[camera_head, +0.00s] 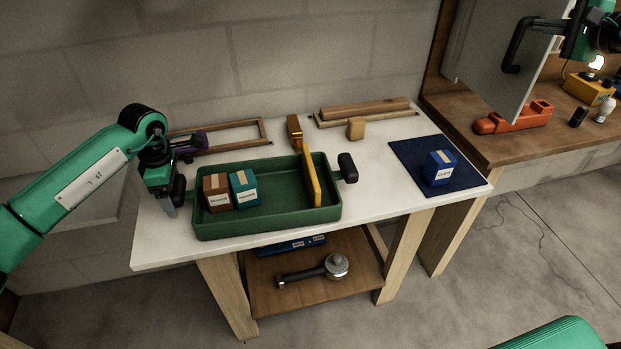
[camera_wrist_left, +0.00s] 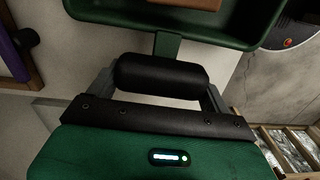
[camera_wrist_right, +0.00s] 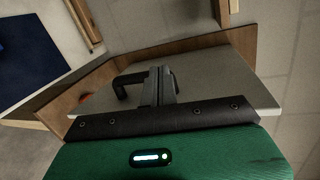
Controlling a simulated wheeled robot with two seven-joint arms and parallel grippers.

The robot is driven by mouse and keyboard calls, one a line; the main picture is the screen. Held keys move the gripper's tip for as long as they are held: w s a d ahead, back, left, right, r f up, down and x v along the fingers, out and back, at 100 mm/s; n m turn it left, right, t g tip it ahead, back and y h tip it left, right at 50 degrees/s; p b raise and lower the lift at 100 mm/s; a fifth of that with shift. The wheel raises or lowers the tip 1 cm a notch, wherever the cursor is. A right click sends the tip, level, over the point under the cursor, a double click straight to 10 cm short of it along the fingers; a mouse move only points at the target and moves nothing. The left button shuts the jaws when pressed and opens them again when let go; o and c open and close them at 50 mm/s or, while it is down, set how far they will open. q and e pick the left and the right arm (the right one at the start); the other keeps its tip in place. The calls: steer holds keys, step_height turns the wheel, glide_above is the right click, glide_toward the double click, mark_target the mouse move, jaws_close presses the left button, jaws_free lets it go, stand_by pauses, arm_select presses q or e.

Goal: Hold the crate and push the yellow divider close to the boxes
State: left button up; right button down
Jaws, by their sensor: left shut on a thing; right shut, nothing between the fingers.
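The green crate (camera_head: 270,224) stands on the white table, with a black handle at each end. A brown box (camera_head: 217,191) and a teal box (camera_head: 244,189) stand side by side in its left part. The yellow divider (camera_head: 311,180) stands upright near the crate's right end, with a clear gap between it and the boxes. My left gripper (camera_head: 170,207) is shut on the crate's left handle (camera_wrist_left: 160,75), which lies between its fingers. My right gripper (camera_wrist_right: 163,86) is shut and empty, far from the crate, by a grey panel at the upper right.
A blue box (camera_head: 438,168) sits on a dark blue mat (camera_head: 408,158) at the table's right. A wooden frame (camera_head: 233,134), a purple item (camera_head: 192,141) and wooden strips (camera_head: 365,111) lie behind the crate. The grey panel (camera_head: 505,45) has a black handle. An orange tool (camera_head: 515,118) lies on the right bench.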

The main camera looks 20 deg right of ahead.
mark_target(311, 179)
steer(key=w+a+r+n+g+y, duration=0.2)
steer(key=a+n, duration=0.2)
steer(key=a, duration=0.9)
steer(key=w+a+r+n+g+y, duration=0.15)
steer(key=a+n, duration=0.25)
steer(key=a, duration=0.8)
steer(key=w+a+f+n+g+h, duration=0.1)
steer(key=w+a+f+n+g, duration=0.15)
steer(key=a+f, duration=0.3)
steer(key=w+a+f+n+g+h, duration=0.1)
steer(key=a+f+n+g, duration=0.15)
steer(key=a+f, duration=0.3)
steer(key=shift+s+a+f+n+g+h, duration=0.2)
steer(key=shift+s+a+f+n+g, duration=0.85)
steer(key=shift+f, duration=3.1)
steer(key=shift+w+a+f+n+g+h, duration=0.25)
steer(key=shift+a+f+n, duration=0.45)
steer(key=shift+a+f, duration=2.3)
steer(key=shift+s+a+f+n+g+h, duration=0.3)
steer(key=shift+f+n+g, duration=0.4)
steer(key=shift+f, duration=4.6)
steer(key=shift+s+a, duration=0.1)
